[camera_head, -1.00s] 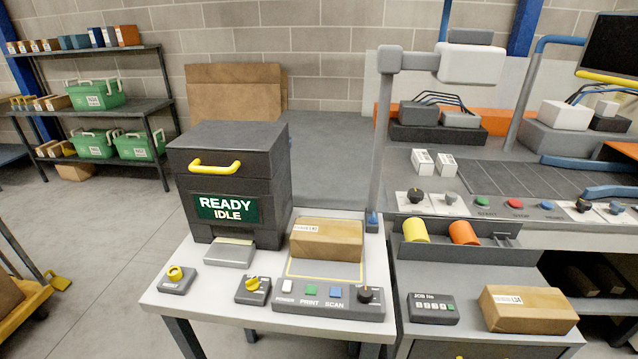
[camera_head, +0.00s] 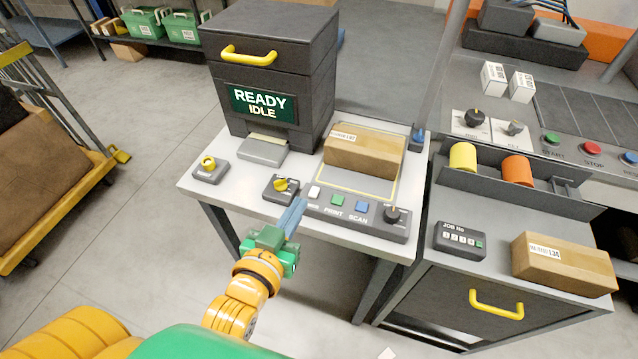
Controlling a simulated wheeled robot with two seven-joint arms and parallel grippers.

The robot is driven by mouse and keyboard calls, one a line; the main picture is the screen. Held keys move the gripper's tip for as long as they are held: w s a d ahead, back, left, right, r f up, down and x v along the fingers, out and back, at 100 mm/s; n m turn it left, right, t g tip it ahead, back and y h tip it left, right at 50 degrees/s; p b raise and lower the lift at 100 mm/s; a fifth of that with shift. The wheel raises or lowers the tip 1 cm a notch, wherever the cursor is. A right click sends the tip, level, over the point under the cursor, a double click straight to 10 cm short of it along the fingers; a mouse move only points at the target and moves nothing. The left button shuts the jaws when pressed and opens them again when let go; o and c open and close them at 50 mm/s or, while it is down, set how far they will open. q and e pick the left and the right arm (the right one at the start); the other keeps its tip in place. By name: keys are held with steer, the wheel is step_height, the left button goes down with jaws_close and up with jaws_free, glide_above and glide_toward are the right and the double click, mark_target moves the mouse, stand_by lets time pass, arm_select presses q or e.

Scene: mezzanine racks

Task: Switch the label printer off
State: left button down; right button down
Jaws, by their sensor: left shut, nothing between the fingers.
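The label printer (camera_head: 270,60) is a dark box with a yellow handle, standing at the back left of the light-topped table. Its green screen (camera_head: 260,103) reads READY IDLE. In front is a button panel (camera_head: 352,225) with a white button (camera_head: 314,192), whose label is partly hidden, a green PRINT button (camera_head: 337,199), a blue SCAN button (camera_head: 362,206) and a black knob (camera_head: 392,214). My left gripper (camera_head: 295,205) is shut and empty, its fingertips at the panel's front left near the white button. I cannot tell whether it touches. My right gripper is not in view.
A small box with a yellow knob (camera_head: 281,188) sits just left of the panel, and another yellow knob (camera_head: 208,164) stands farther left. A brown parcel (camera_head: 365,152) lies behind the panel.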

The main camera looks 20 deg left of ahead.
arm_select(q)
steer(key=shift+s+a+r, duration=0.1)
steer(key=shift+r, duration=0.05)
glide_above(314, 196)
step_height(314, 196, down, 2)
steer(key=shift+f, duration=0.1)
step_height(314, 196, down, 3)
steer(key=shift+f, duration=0.6)
